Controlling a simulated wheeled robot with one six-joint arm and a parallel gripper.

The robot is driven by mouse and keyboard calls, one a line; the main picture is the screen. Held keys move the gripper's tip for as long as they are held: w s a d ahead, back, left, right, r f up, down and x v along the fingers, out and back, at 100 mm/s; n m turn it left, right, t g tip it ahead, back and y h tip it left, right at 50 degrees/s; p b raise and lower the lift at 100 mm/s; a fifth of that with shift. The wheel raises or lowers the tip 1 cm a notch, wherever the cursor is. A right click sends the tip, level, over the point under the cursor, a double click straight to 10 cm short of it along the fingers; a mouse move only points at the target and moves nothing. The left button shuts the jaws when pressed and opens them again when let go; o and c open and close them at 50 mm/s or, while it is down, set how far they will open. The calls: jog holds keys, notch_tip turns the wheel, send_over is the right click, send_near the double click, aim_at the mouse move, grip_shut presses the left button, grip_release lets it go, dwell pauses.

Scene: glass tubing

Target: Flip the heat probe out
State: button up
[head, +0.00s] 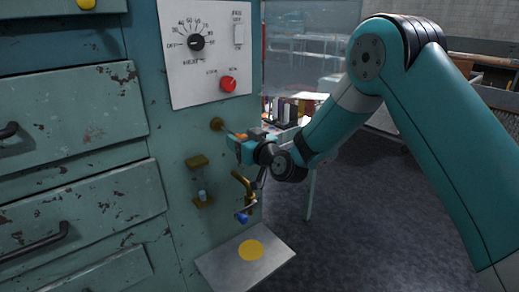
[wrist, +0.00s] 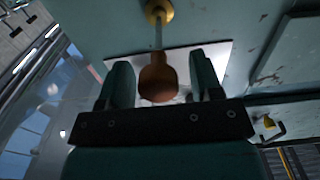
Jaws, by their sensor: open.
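The heat probe is a thin metal rod with a brown-orange handle (wrist: 158,78), and it comes out of a round brass mount (head: 217,124) on the teal cabinet front. The mount also shows at the top of the wrist view (wrist: 158,12). My gripper (head: 238,142) is at the handle, just below the control panel. In the wrist view my gripper (wrist: 161,64) is open, with one finger on each side of the handle and visible gaps between. In the head view the gripper partly hides the handle.
A white control panel (head: 183,85) has a dial (head: 196,43), a switch (head: 239,34) and a red knob (head: 228,84). Below are a brass bracket (head: 197,162), a hooked brass burner (head: 242,184) with a blue part, and a metal shelf (head: 218,267) with a yellow disc.

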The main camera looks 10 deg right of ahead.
jog(key=b+v, duration=1)
jog(key=v, duration=0.6)
jog(key=shift+s+d, duration=0.2)
jog(key=shift+s, duration=0.15)
jog(key=s+a+f+n+g+y, duration=0.2)
jog(key=s+a+n+g+y, duration=0.15)
jog(key=s+a+g, duration=0.6)
jog(key=s+d+f+m+g+h, duration=0.1)
jog(key=s+d+g+h, duration=0.25)
jog(key=s, duration=0.55)
jog(key=s+d+f+m+g+h, duration=0.1)
jog(key=s+d+g+h, duration=0.3)
jog(key=s, duration=0.4)
notch_tip(320, 180, up, 18)
jog(key=t+p, duration=0.1)
jog(key=p, duration=1.8)
jog(key=shift+d, duration=0.25)
